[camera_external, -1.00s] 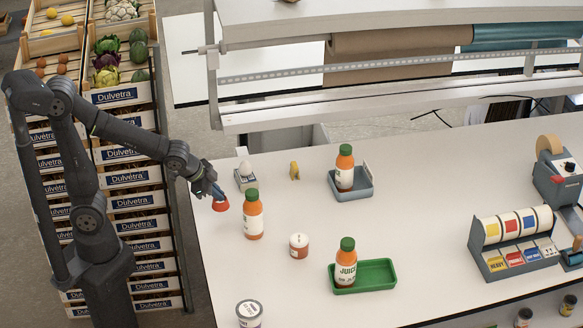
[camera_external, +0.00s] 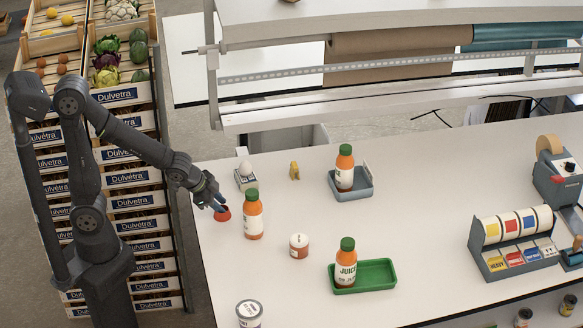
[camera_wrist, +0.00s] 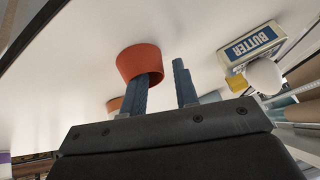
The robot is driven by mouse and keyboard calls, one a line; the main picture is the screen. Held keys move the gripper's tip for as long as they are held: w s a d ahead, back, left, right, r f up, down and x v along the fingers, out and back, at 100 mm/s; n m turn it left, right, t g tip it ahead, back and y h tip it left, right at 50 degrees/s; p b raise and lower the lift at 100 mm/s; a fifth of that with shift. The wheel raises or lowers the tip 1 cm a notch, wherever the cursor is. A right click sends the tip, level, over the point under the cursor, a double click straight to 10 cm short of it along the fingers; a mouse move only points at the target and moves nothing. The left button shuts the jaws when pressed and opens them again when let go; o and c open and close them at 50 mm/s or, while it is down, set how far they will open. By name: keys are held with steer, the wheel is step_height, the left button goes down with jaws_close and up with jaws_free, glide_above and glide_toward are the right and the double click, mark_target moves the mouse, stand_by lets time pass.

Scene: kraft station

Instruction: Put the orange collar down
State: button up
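The orange collar (camera_external: 223,214) is a short tapered ring at the left edge of the white table, left of the nearest juice bottle (camera_external: 253,216). It appears to rest on the tabletop. My gripper (camera_external: 217,205) is right at the collar, low over the table. In the wrist view the collar (camera_wrist: 139,61) overlaps one blue finger of my gripper (camera_wrist: 167,72). The other finger stands apart to the right, with a clear gap between it and the collar. The fingers are spread. Whether the overlapping finger touches the collar I cannot tell.
A small jar (camera_external: 299,246), a blue tray (camera_external: 364,190) and a green tray (camera_external: 380,279) with bottles stand rightward.

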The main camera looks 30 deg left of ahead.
steer(key=shift+s+a+r, duration=0.1)
steer(key=shift+r, duration=0.35)
steer(key=v, duration=1.1)
steer(key=shift+s, duration=0.1)
steer(key=shift+x, duration=6)
